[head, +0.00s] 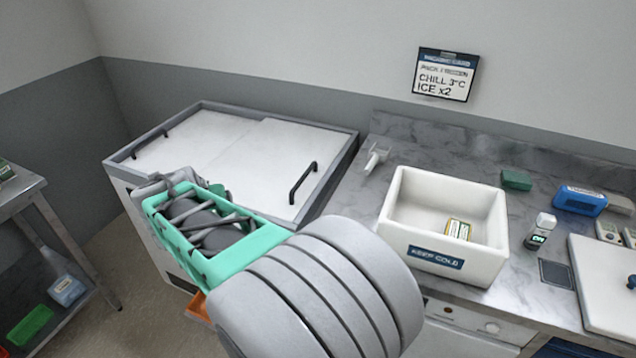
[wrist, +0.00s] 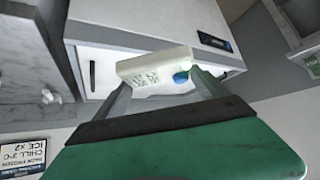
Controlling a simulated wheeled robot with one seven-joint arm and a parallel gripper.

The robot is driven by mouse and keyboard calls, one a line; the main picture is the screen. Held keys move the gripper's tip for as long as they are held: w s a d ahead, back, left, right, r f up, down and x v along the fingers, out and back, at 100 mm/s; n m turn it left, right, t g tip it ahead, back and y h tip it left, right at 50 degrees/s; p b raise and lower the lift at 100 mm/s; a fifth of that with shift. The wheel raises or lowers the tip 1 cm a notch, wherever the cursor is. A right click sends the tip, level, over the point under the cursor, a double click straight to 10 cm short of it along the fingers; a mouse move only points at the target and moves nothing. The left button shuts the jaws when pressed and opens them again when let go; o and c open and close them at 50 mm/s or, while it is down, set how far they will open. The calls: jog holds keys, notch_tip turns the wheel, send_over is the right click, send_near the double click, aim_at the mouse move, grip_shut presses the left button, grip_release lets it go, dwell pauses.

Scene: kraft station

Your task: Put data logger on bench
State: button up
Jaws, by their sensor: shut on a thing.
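The data logger (wrist: 152,68), a small pale box with printed text and a blue round spot, is between the two fingers of my gripper (wrist: 160,88) in the wrist view. My gripper is shut on it. In the head view my gripper (head: 163,183) is beyond the teal and grey arm, over the left part of the white-lidded chest; the logger is hidden there. The bench (head: 345,203) is the grey marble counter to the right of the chest, apart from my gripper.
The chest (head: 225,135) has black handles. On the bench stand a white KEEP COLD bin (head: 398,240) holding a small labelled item, a white scoop-like tool (head: 375,158), a green block (head: 516,180), a blue case (head: 578,199) and a small device (head: 541,228). The bench's left end has free room.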

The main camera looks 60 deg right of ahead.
jog(key=s+d+f+m+g+h, duration=0.1)
jog(key=s+d+m+g, duration=0.3)
jog(key=d, duration=0.5)
jog(key=s+d+f+m+g+h, duration=0.1)
jog(key=s+d+m+g+h, duration=0.1)
jog(key=s+d+m, duration=0.45)
jog(key=s+d+f+m+g+y, duration=0.2)
jog(key=s+d+m+g, duration=0.4)
jog(key=s+d, duration=0.6)
jog(key=f, duration=1)
jog(key=shift+s+a+f, duration=0.1)
jog(key=shift+s+a, duration=0.3)
jog(key=o, duration=1.3)
jog(key=shift+p, duration=0.3)
